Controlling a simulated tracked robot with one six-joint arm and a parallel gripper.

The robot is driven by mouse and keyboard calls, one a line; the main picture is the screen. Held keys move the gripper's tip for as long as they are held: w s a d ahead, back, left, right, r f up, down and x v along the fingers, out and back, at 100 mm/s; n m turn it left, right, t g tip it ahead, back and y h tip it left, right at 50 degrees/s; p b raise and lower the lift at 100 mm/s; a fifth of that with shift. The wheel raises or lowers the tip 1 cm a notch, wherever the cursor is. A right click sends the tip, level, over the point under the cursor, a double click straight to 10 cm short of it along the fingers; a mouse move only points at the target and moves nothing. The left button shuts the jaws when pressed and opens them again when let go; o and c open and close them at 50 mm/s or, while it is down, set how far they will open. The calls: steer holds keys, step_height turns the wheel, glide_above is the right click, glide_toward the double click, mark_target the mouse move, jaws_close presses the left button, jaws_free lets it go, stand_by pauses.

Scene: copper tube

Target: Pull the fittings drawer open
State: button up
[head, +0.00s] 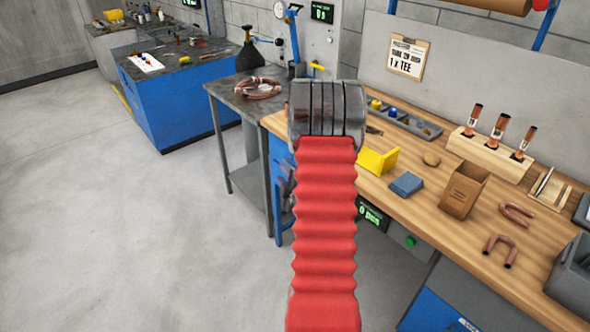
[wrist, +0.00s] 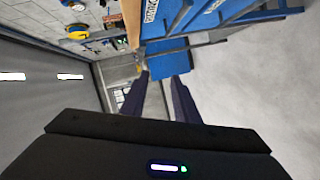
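A blue drawer front (head: 432,308) with a white label shows at the bottom of the head view, under the right part of the wooden workbench (head: 410,224). Its label is too small to read, so I cannot tell if it is the fittings drawer. In the wrist view my gripper (wrist: 161,84) has two dark fingers with a clear gap and nothing between them. A blue panel (wrist: 166,54) shows beyond the fingertips, apart from them. Blue fronts with white lettering (wrist: 205,12) lie along the top edge. My arm hides the gripper in the head view.
The bench carries a cardboard box (head: 463,190), a yellow bracket (head: 378,161), a blue pad (head: 407,184) and copper bends (head: 500,250). A grey side table (head: 245,100) stands left of it. Open concrete floor (head: 120,230) lies at left.

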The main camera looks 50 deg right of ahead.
steer(key=s+d+f+t+h, duration=0.1)
steer(key=s+d+f, duration=0.3)
steer(key=s+f, duration=0.2)
steer(key=shift+s+n+h, duration=0.4)
steer(key=shift+s, duration=0.15)
steer(key=shift+w, duration=0.1)
steer(key=x, duration=1.3)
steer(key=shift+w+d+r, duration=0.1)
steer(key=shift+w+d, duration=0.05)
steer(key=shift+w, duration=0.15)
steer(key=shift+c, duration=0.5)
jaws_close()
